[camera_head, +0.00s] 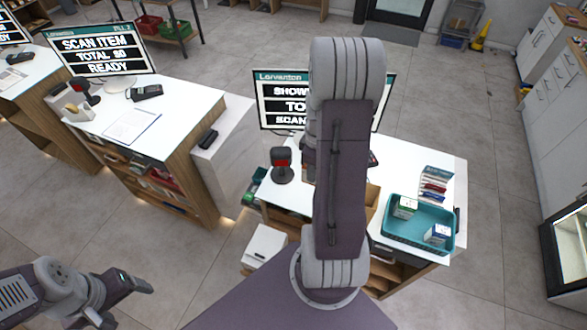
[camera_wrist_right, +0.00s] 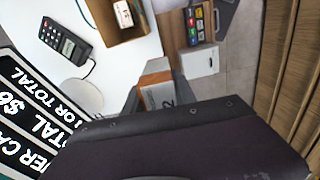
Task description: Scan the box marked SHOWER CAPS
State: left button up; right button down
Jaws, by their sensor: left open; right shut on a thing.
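My right gripper (camera_wrist_right: 160,92) is shut on a small orange and white box (camera_wrist_right: 156,88) in the right wrist view; the box's name cannot be read there. In the head view my right arm hides that gripper and the box. A black and red scanner (camera_head: 282,167) stands on the near counter, just left of my right arm. The till screen (camera_head: 270,100) behind it is partly covered; its top line begins "SHOW". In the wrist view the screen (camera_wrist_right: 35,120) shows part of "SHOWER CA" and a total. My left gripper (camera_head: 140,287) is open and empty at lower left, over the floor.
A teal tray (camera_head: 390,239) with small boxes (camera_head: 404,208) (camera_head: 437,234) sits at the counter's right end. A card terminal (camera_wrist_right: 64,40) and a wooden container (camera_wrist_right: 114,30) are on the counter. Another till counter (camera_head: 185,105) stands to the left, with floor between.

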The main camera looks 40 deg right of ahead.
jog(key=s+d+p, duration=0.1)
jog(key=s+d, duration=0.8)
jog(key=d, duration=0.3)
jog(key=shift+s+d+n+p, duration=0.3)
jog(key=shift+d+n, duration=0.1)
